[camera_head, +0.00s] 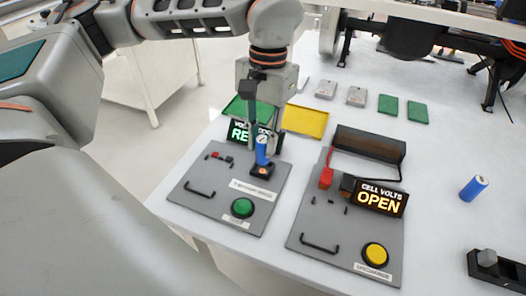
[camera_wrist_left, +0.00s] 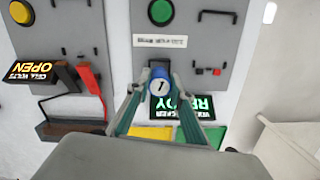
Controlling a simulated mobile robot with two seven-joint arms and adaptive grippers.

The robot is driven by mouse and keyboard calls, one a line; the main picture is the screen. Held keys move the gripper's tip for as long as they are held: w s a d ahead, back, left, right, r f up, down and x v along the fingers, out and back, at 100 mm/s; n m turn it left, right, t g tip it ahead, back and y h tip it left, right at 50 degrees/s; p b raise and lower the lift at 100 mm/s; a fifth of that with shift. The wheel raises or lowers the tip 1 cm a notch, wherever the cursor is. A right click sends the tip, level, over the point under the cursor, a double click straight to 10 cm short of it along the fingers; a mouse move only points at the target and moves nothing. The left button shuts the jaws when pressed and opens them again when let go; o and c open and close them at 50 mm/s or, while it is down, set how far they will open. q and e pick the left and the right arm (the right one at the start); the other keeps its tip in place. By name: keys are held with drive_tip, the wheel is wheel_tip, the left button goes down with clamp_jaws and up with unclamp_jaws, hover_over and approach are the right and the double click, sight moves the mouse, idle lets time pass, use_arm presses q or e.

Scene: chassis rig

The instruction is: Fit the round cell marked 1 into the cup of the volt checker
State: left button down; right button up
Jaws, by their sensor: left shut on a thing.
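My left gripper (camera_head: 262,138) points down and is shut on the blue round cell (camera_head: 262,152). In the left wrist view, the cell's top end (camera_wrist_left: 160,84) shows the mark 1 between the two fingertips (camera_wrist_left: 158,96). The volt checker (camera_head: 205,185) is the grey panel on the left, with a green button and a green sign (camera_head: 238,134) partly hidden by the gripper. Its dark cup (camera_head: 263,170) with an orange part is right below the cell. The cell looks upright; I cannot tell whether its lower end is inside the cup. My right gripper is not in view.
A second grey panel (camera_head: 310,215) with an OPEN sign (camera_head: 381,198), red clip (camera_head: 326,178) and yellow button stands to the right. Yellow (camera_head: 305,121) and green trays (camera_head: 240,108) are behind. A black fixture (camera_head: 499,270) sits at the right edge.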

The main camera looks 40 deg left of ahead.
sight(262, 153)
use_arm(q)
wheel_tip(262, 153, down, 4)
drive_tip(key=shift+r+b, duration=0.1)
drive_tip(key=shift+b, duration=0.2)
drive_tip(key=c, duration=1.8)
unclamp_jaws()
